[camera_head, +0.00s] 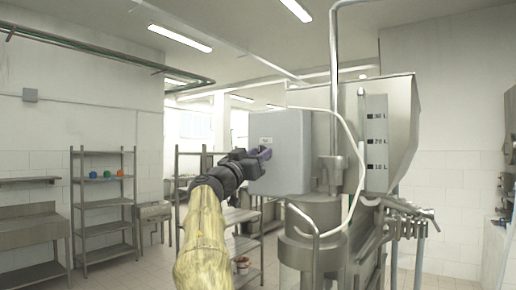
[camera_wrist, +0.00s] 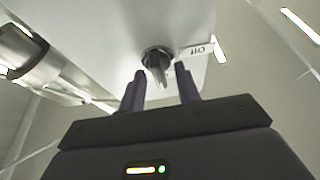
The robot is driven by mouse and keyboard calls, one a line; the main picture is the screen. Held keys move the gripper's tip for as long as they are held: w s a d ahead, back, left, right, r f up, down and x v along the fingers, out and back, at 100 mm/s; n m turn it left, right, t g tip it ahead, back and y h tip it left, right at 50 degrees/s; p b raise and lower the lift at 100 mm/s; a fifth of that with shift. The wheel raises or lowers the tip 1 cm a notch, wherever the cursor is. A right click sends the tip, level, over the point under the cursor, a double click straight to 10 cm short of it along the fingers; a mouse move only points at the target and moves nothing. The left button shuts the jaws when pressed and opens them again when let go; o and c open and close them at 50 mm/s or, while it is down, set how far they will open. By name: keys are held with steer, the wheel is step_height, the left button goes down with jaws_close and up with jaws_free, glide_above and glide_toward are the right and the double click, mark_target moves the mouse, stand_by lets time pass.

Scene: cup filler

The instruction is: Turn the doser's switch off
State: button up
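The doser (camera_head: 290,130) shows as a large steel machine with a pale grey box on its left side. Its switch (camera_wrist: 158,68), a metal knob with a small lever on a dark round collar, sticks out of the box face in the wrist view. A white label (camera_wrist: 199,50) reading "Off" upside down sits just right of it. My gripper (camera_head: 264,154) is at the box's left face, and the switch is hidden in the head view. In the wrist view my gripper (camera_wrist: 158,78) is open, its two dark purple fingers on either side of the lever, with gaps visible.
The doser's hopper (camera_head: 400,120) with volume marks and a bent pipe (camera_head: 355,150) stand right of the box. A metal rack (camera_head: 104,203) at left holds small blue, orange and green items. More steel shelving stands behind my arm. Floor at lower left is clear.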

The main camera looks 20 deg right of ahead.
jaws_close()
